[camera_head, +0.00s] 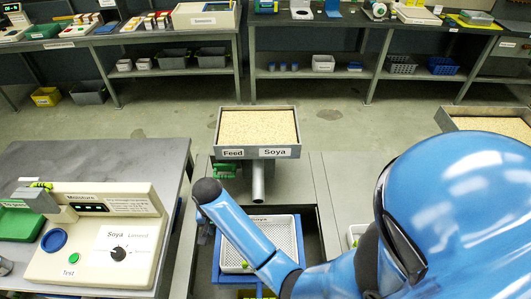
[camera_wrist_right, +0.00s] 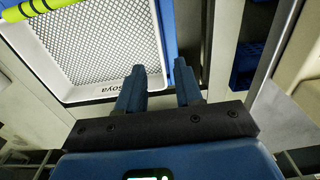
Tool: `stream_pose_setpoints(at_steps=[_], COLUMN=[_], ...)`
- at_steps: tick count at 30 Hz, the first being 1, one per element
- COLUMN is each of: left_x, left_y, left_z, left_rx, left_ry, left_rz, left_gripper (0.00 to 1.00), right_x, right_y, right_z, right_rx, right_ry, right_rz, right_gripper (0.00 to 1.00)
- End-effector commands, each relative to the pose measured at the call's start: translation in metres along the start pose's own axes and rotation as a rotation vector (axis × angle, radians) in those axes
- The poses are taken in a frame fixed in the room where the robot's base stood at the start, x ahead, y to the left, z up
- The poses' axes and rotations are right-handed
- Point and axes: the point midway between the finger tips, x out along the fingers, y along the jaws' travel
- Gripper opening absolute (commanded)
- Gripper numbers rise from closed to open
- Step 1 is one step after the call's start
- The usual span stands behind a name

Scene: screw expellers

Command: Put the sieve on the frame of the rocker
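The sieve (camera_head: 285,235) is a white-rimmed mesh tray labelled "Soya". In the head view it lies within the blue frame of the rocker (camera_head: 216,270), partly hidden behind my right arm. I cannot tell whether it is seated on the frame. The sieve's mesh (camera_wrist_right: 95,45) and label also show in the wrist view, with a blue bar (camera_wrist_right: 168,25) along its right side. My left gripper is not in view.
The Feed Soya hopper (camera_head: 258,128) stands behind the rocker. The moisture tester (camera_head: 95,235) is on a table at left. A yellow-green striped bar (camera_wrist_right: 35,8) crosses the sieve's upper left in the wrist view. Benches line the back, with free floor before them.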

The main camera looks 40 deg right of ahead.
Motion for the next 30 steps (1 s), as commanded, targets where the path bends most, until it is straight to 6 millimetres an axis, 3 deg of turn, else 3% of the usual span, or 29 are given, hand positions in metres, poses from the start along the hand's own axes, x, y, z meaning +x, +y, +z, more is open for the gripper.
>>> stream_pose_setpoints(at_steps=[9,14,20,30], left_x=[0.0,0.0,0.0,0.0], left_y=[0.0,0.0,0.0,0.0], left_z=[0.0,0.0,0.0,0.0], left_rx=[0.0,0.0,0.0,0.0], left_ry=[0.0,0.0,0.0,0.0], left_rz=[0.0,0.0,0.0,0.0], left_gripper=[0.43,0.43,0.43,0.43], right_x=[0.048,0.043,0.001,-0.111], right_y=[0.037,0.063,0.1,0.156], right_z=[0.013,0.026,0.053,0.105], right_rx=[-0.137,-0.23,-0.333,-0.438], right_ry=[0.284,0.52,0.841,1.325], right_rz=[-0.216,-0.333,-0.426,-0.454], right_gripper=[0.35,0.35,0.35,0.35])
